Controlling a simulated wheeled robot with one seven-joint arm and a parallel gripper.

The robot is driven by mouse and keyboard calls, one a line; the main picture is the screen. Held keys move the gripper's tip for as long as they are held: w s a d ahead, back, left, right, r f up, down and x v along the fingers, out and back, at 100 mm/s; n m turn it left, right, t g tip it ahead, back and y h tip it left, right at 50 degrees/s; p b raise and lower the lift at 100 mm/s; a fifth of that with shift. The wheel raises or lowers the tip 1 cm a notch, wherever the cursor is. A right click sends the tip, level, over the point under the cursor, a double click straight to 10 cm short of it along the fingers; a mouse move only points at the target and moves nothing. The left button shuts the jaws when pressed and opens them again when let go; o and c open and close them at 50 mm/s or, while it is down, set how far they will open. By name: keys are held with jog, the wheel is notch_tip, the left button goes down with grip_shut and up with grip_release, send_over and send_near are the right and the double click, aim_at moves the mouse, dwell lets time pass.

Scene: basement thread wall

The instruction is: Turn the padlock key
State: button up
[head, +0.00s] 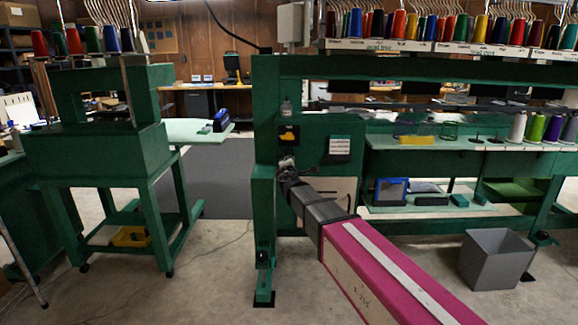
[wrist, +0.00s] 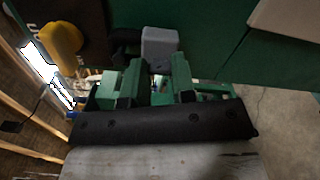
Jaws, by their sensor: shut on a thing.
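My gripper (head: 286,171) reaches to the green machine post in the head view. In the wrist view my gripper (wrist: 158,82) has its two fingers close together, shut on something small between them. A grey block (wrist: 160,43), which looks like the padlock body, sits just beyond the fingertips. The key itself cannot be made out; the fingers hide the spot between them. In the head view my gripper and arm cover most of this place, so the padlock is not clear there.
A yellow thing (wrist: 62,42) is close beside the fingers in the wrist view; it sits above my gripper on the post (head: 288,135) in the head view. A small grey item (head: 286,108) is higher up. A grey bin (head: 494,262) stands on the floor at the right.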

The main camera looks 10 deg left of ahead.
jog(key=shift+m, duration=1.2)
jog(key=o, duration=0.9)
jog(key=shift+o, duration=0.2)
jog(key=v, duration=1)
jog(key=shift+s, duration=0.35)
